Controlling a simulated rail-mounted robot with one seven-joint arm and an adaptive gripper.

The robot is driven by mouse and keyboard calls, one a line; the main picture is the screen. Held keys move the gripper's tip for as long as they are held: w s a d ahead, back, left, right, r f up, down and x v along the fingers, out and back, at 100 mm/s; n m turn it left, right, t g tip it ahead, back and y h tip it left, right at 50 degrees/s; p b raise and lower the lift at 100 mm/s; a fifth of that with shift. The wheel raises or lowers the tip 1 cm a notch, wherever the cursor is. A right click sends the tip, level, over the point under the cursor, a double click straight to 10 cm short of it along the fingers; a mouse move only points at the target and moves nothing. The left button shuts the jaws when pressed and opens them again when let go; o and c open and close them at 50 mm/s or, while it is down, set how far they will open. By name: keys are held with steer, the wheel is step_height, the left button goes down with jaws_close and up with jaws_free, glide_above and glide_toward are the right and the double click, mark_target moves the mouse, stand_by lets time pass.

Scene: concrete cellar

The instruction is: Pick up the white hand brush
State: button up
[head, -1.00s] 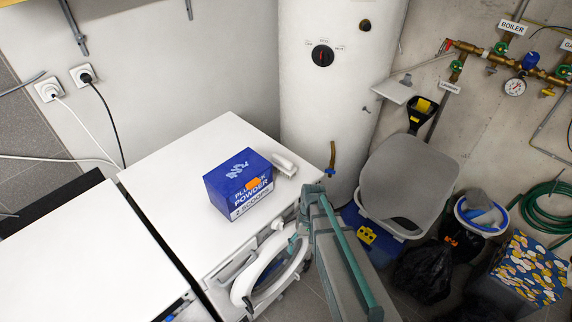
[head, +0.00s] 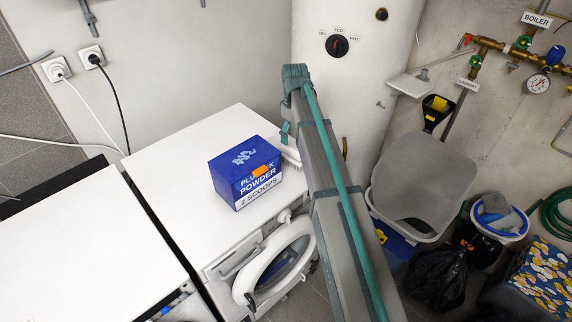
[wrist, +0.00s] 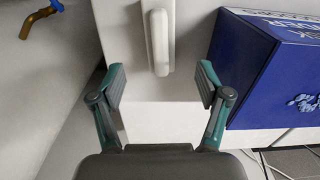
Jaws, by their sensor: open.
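The white hand brush (wrist: 158,42) lies on the white washing machine top. In the wrist view it points lengthwise away from me, its near end between and just past my fingertips. My gripper (wrist: 160,84) is open and empty, its two grey pads on either side of the brush's line with clear space around it. In the head view my arm covers most of the brush, and only a pale bit (head: 291,152) shows beside the blue box. The gripper itself is mostly hidden there.
The blue powder box (head: 244,172) stands close to the brush; in the wrist view it (wrist: 270,70) is just right of my right finger. The white boiler tank (head: 345,100) stands behind, and a brass tap (wrist: 36,22) shows at left. The washing machine door (head: 278,266) hangs open.

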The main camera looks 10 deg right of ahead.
mark_target(292, 155)
steer(key=shift+w+a+r, duration=0.1)
steer(key=shift+w+r, duration=0.05)
steer(key=shift+w, duration=0.1)
steer(key=shift+s+f+p, duration=0.2)
steer(key=shift+f+p, duration=1.85)
steer(key=shift+f, duration=3.25)
steer(key=c, duration=1.3)
steer(key=shift+r, duration=0.15)
step_height(292, 155, up, 10)
steer(key=b, duration=0.3)
